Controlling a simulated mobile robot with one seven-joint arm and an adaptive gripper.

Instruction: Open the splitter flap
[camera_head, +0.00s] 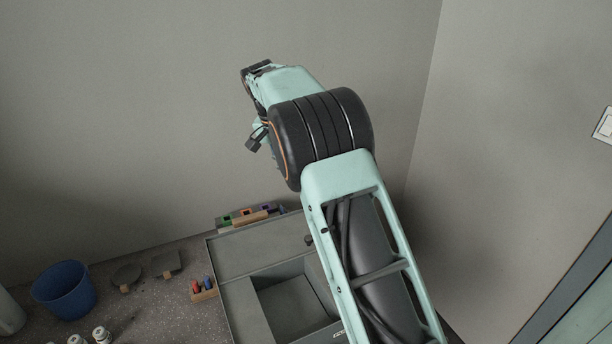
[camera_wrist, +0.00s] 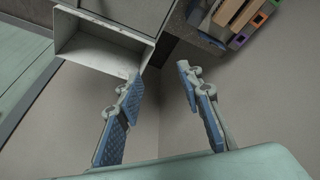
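The grey box (camera_head: 222,256) stands on the bench in the head view, with a flat panel toward the back and a square recess (camera_head: 295,300) in front. A small dark knob (camera_head: 308,239) shows beside my arm. I cannot tell for sure which part is the splitter flap; my arm covers the box's right side. In the wrist view a pale open-fronted recess (camera_wrist: 100,45) is at upper left. My gripper (camera_wrist: 158,78) is open and empty, its blue-padded fingers apart and pointing up the picture. In the head view its fingers are not clearly visible.
A blue bucket (camera_head: 64,290), two dark flat pieces (camera_head: 166,264) and white-capped containers (camera_head: 102,335) are on the bench at left. A small holder with red and blue items (camera_head: 203,290) is beside the box. Coloured blocks (camera_head: 245,216) are behind it. Walls close the corner.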

